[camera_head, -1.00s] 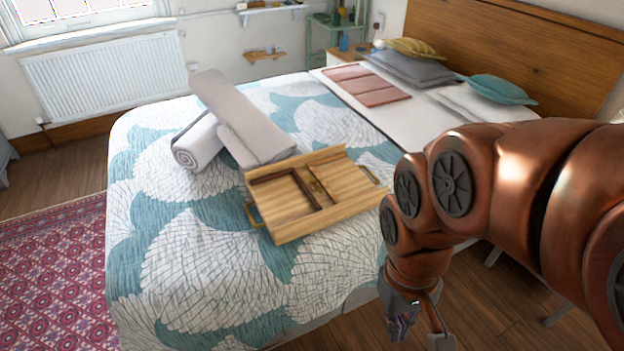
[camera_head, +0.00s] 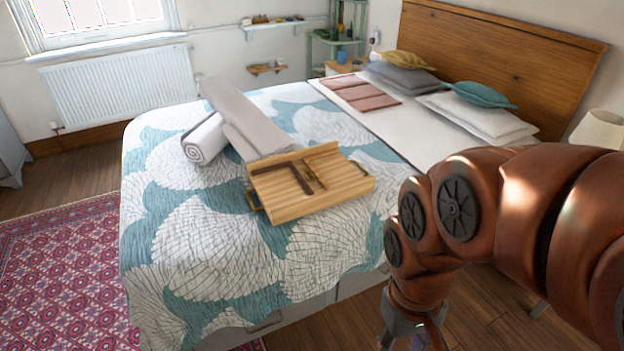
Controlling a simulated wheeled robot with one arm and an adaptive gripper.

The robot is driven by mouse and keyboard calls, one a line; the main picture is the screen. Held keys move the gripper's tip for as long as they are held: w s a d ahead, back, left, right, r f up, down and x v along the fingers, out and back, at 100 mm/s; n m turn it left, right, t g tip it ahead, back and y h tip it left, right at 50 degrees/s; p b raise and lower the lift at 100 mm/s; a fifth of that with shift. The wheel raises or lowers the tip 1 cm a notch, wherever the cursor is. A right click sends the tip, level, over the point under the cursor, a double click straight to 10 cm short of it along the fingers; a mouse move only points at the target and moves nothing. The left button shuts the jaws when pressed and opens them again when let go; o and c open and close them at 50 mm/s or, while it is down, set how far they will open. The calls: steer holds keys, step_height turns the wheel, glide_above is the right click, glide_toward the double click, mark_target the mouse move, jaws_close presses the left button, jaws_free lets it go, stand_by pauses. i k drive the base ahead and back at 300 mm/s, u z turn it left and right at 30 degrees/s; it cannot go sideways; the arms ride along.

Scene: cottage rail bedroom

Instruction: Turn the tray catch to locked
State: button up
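A light wooden tray (camera_head: 345,188) with brass side handles lies on the patterned bed quilt, near the middle of the view. Dark brown strips (camera_head: 301,179) and a thin raised bar (camera_head: 322,152) show on its top. The catch is too small to make out for sure, and I cannot tell its position. My gripper (camera_head: 416,340) hangs at the bottom edge, right of and nearer than the tray, beside the bed and apart from the tray. It is partly cut off by the frame, so its opening does not show.
A rolled white towel (camera_head: 204,140) and a long grey folded cloth (camera_head: 245,118) lie just behind the tray. Pillows (camera_head: 478,115) are at the headboard. A lamp (camera_head: 600,130) stands at the far right. Bare quilt lies in front of the tray; a red rug (camera_head: 70,260) covers floor at left.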

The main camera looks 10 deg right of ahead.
mark_target(308, 173)
steer(key=u, duration=0.2)
steer(key=i, duration=1.15)
steer(key=u, duration=0.95)
